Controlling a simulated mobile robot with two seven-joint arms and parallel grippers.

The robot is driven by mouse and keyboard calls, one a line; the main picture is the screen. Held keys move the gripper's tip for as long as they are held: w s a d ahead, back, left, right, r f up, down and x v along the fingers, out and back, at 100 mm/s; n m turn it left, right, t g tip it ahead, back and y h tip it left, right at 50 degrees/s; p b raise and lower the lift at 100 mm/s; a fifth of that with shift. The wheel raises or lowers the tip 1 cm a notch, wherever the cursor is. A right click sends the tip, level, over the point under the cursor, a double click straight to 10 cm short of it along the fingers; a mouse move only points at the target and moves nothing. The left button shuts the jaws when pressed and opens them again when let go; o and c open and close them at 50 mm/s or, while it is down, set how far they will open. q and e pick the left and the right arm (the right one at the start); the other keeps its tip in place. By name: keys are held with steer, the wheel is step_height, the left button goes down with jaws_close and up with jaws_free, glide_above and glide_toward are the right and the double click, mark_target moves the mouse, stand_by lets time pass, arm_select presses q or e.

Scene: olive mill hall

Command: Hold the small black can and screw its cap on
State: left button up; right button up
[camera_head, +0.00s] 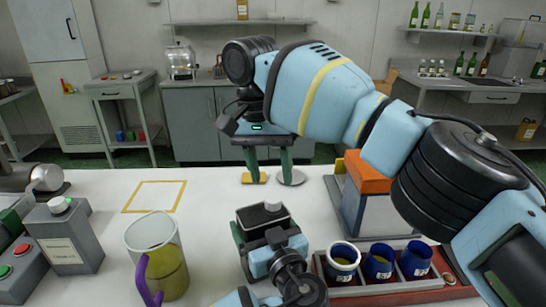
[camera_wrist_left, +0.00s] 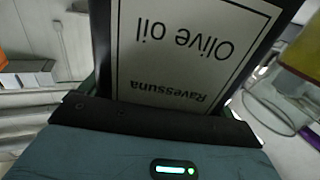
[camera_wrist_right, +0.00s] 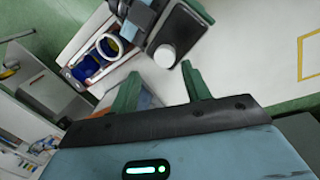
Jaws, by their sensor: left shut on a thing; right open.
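The small black can (camera_head: 256,217) stands upright in my left gripper (camera_head: 268,238), at the front middle of the table. Its white label, reading "Olive oil", fills the left wrist view (camera_wrist_left: 185,55). A pale round cap-like piece (camera_head: 272,206) sits on the can's top, and shows as a white disc in the right wrist view (camera_wrist_right: 164,56). I cannot tell whether it is screwed tight. My right gripper (camera_head: 270,178) is open and empty, pointing down behind the can and apart from it. Its two green fingers (camera_wrist_right: 158,85) show spread.
A glass jug (camera_head: 160,262) with yellow oil and a purple handle stands left of the can. A rack (camera_head: 440,283) with blue cups is to the right, an orange-topped box (camera_head: 366,172) behind it. Button boxes (camera_head: 75,245) stand left. A yellow outline (camera_head: 155,196) marks clear table.

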mark_target(273, 198)
steer(key=n, duration=0.6)
steer(key=shift+r+n+y, duration=0.25)
steer(key=shift+n+y, duration=0.05)
steer(key=shift+n, duration=0.1)
steer(key=n, duration=0.5)
steer(key=shift+d+r, duration=0.1)
steer(key=shift+r, duration=0.15)
steer(key=n, duration=0.5)
steer(key=shift+r+t+y, duration=0.3)
steer(key=n, duration=0.5)
steer(key=shift+d+r, duration=0.15)
steer(key=shift+r, duration=0.2)
steer(key=shift+f, duration=4.05)
